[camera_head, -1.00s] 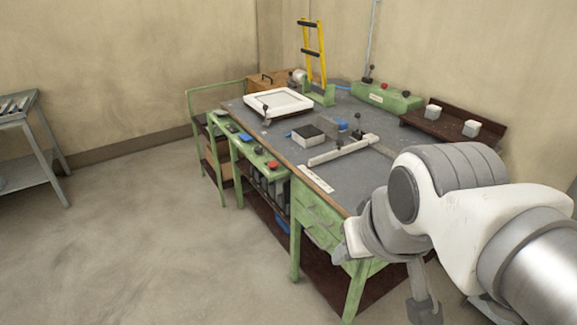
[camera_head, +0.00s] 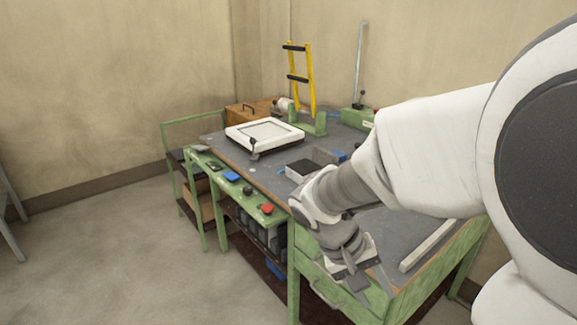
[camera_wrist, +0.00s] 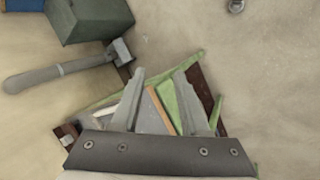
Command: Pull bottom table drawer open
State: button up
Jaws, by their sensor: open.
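The green table drawers (camera_head: 335,302) are at the front of the workbench in the head view. A curved metal handle (camera_head: 324,296) shows on the lower visible drawer front, which looks closed. My arm and gripper hide part of the drawers. My gripper (camera_head: 364,278) hangs in front of the bench's right part, pointing down, near the drawers. I cannot tell its exact distance from the handle. In the wrist view my gripper (camera_wrist: 160,72) has its two fingers apart with nothing held between them. No drawer handle can be made out between them there.
The grey bench top (camera_head: 225,143) carries a white framed panel (camera_head: 264,135), a dark-topped block (camera_head: 301,169) and a pale bar (camera_head: 428,245). A green side shelf (camera_head: 235,188) with a red knob (camera_head: 267,208) stands left of the drawers. Floor (camera_head: 120,250) at left is clear.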

jog(key=w+f+n+h+b, duration=0.1)
jog(key=w+f+h+b, duration=0.3)
jog(key=f, duration=0.6)
jog(key=n+t+b, duration=0.7)
jog(key=n+t, duration=0.5)
jog(key=t, duration=0.6)
send_near(321, 293)
jog(key=b+x, duration=0.1)
jog(key=x, duration=0.2)
jog(key=b+x, duration=0.1)
jog(key=x, duration=0.2)
jog(key=b+x, duration=0.1)
jog(key=x, duration=0.2)
jog(key=shift+w+d+f, duration=0.2)
jog(key=shift+w, duration=0.25)
grip_shut()
